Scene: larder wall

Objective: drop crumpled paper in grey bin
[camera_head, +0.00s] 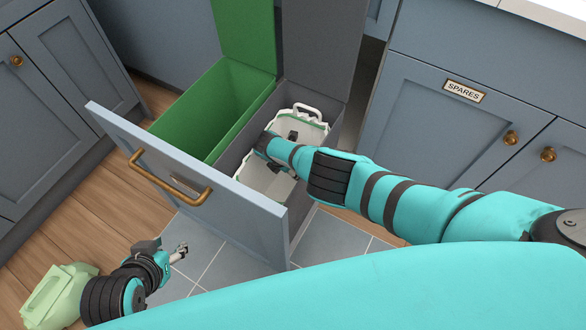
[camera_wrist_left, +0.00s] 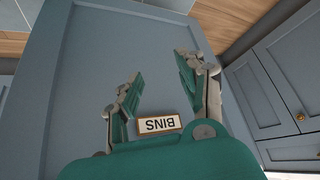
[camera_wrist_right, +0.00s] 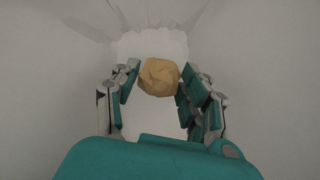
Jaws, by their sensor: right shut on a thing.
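The crumpled paper (camera_wrist_right: 158,77) is a tan ball between the fingers of my right gripper (camera_wrist_right: 159,82), which is shut on it. White walls surround both in the right wrist view. In the head view my right arm reaches into a white caddy (camera_head: 316,131) inside the grey bin (camera_head: 228,161); the fingertips and paper are hidden there. The grey bin's lid (camera_head: 323,45) stands up. My left gripper (camera_head: 181,252) is open and empty, low in front of the drawer; its spread fingers show in the left wrist view (camera_wrist_left: 156,64).
A green bin (camera_head: 190,116), lid raised, stands left of the grey one in the pulled-out drawer (camera_head: 187,180) with a brass handle. A pale green container (camera_head: 58,295) is on the floor at lower left. Blue cabinets flank the drawer; one is labelled SPARES (camera_head: 464,91).

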